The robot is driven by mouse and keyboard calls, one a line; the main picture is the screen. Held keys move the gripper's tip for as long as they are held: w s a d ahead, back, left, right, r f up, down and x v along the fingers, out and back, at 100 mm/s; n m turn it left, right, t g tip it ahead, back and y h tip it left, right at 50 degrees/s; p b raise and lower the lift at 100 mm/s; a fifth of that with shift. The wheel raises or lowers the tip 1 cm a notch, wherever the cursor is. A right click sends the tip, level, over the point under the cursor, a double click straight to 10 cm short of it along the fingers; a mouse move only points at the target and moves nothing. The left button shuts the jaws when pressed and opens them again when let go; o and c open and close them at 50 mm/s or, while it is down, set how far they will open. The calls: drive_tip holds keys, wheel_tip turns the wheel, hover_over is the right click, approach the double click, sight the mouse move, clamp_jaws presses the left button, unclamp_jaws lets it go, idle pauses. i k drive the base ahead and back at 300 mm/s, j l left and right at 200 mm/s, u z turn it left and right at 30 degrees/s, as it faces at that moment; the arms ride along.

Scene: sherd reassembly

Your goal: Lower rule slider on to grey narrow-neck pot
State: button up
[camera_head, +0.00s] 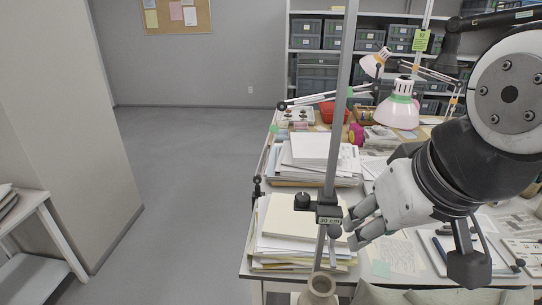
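The rule slider (329,214) is a small dark block with a pale label, on a tall grey upright rule (343,95). A black knob (302,200) stands at its left. The narrow-neck pot (320,287) shows only its pale beige rim and neck at the bottom edge, below the slider; its body is cut off. The slider is well above the pot's mouth, apart from it. My gripper (350,227) reaches in from the right, its pale grey fingers close beside the slider's right side. I cannot tell whether they touch or grip it.
Paper stacks (310,150) stand on the table behind and beside the rule. Pink-white desk lamps (399,105) and a red bin (333,112) are at the back. A grey-green cushion (400,297) lies at the front. Open floor (190,180) is at left.

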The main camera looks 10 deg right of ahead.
sight(326, 209)
drive_tip(key=i+l+u, duration=0.1)
drive_tip(key=l, duration=0.85)
drive_tip(key=l+u, duration=0.15)
drive_tip(key=l, duration=0.75)
drive_tip(key=i, duration=0.05)
